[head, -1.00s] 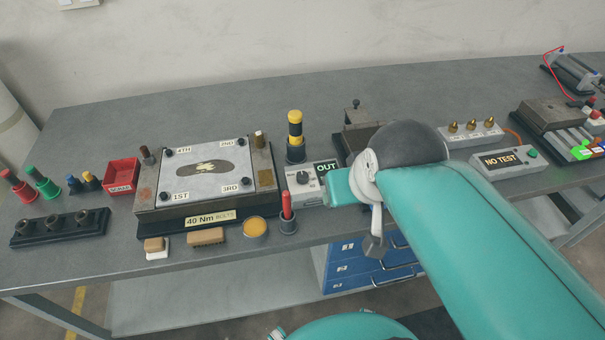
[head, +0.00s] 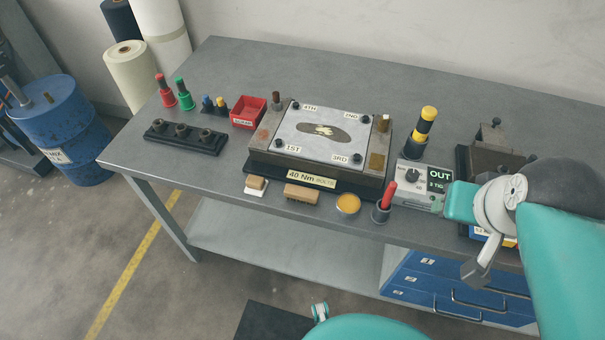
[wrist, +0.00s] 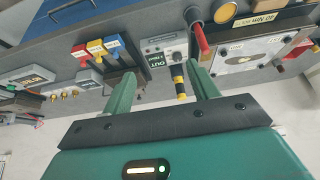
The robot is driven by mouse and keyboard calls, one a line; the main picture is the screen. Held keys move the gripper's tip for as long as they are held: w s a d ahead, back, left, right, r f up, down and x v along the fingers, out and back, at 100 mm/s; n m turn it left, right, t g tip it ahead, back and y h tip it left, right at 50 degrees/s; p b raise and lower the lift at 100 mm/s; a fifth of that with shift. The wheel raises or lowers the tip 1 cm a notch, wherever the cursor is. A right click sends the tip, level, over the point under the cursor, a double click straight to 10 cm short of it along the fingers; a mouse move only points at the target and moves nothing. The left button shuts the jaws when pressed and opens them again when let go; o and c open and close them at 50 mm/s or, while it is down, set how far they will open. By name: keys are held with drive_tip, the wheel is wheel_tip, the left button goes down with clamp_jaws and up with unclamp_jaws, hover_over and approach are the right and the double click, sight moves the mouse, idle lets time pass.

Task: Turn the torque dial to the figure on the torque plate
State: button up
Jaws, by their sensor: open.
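The torque dial (head: 413,175) is a dark knob on a small grey box (head: 408,200), left of a dark display reading OUT (head: 438,177). The figure its pointer marks is too small to read. The torque plate (head: 311,180) on the front of the steel fixture reads 40 Nm BOLTS. In the wrist view, which is upside down, my gripper (wrist: 163,72) is open, with its two green fingers apart and nothing between them. The grey box (wrist: 155,43) shows beyond the fingers, apart from them.
A red-handled tool in a cup (head: 385,203) stands close to the box's front left. A yellow-and-black tool (head: 424,130) stands upright behind it. A tin of orange paste (head: 348,204) and a brush (head: 301,194) lie along the front. A dark metal block (head: 497,150) is at the right.

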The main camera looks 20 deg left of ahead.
idle(0.4)
drive_tip(key=c, duration=0.5)
drive_tip(key=shift+a, duration=0.15)
